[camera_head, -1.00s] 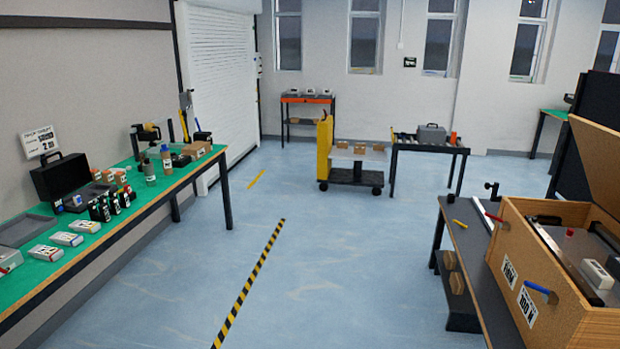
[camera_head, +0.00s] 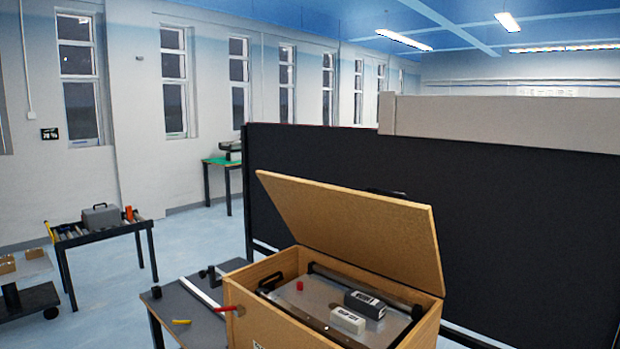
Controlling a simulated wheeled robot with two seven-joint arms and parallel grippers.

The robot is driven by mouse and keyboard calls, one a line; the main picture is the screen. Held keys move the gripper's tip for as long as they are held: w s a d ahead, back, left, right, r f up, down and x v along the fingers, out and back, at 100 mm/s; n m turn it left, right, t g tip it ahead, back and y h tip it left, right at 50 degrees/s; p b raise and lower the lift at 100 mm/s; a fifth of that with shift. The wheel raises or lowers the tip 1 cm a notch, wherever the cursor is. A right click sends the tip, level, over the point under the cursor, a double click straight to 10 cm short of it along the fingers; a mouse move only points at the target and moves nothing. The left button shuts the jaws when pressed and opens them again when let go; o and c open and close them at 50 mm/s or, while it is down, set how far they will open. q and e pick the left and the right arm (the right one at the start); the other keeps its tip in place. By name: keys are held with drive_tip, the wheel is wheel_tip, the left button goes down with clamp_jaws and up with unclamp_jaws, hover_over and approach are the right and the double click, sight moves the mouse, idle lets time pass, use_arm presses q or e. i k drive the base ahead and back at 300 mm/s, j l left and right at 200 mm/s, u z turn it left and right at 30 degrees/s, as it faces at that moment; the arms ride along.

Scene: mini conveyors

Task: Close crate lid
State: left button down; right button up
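A wooden crate (camera_head: 262,325) stands on a dark table at the lower middle of the head view. Its wooden lid (camera_head: 355,225) is raised and tilted up at the far side. Inside the crate I see a metal plate with a black handle, a dark device (camera_head: 366,304), a white box (camera_head: 348,320) and a small red object (camera_head: 299,286). The crate's near bottom part is cut off by the frame. Neither of my grippers shows.
The dark table (camera_head: 186,308) carries a red-handled tool and a yellow item (camera_head: 181,322) left of the crate. A black partition (camera_head: 500,230) stands close behind. A roller conveyor (camera_head: 98,231) with a grey case and a cart (camera_head: 30,300) are at left, with open floor between.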

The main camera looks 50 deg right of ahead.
sight(393, 238)
drive_tip(key=i, duration=0.65)
drive_tip(key=i+z, duration=0.2)
drive_tip(key=z, duration=0.15)
drive_tip(key=i+j+z, duration=0.15)
drive_tip(key=z, duration=0.15)
drive_tip(key=i+j+z, duration=0.15)
drive_tip(key=z, duration=0.3)
drive_tip(key=i+j+z, duration=0.1)
drive_tip(key=z, duration=0.4)
drive_tip(key=j+z, duration=0.3)
drive_tip(key=z, duration=0.15)
drive_tip(key=j+z, duration=0.55)
drive_tip(key=z, duration=0.15)
drive_tip(key=j+z, duration=0.35)
drive_tip(key=i+l, duration=0.05)
drive_tip(key=l, duration=0.05)
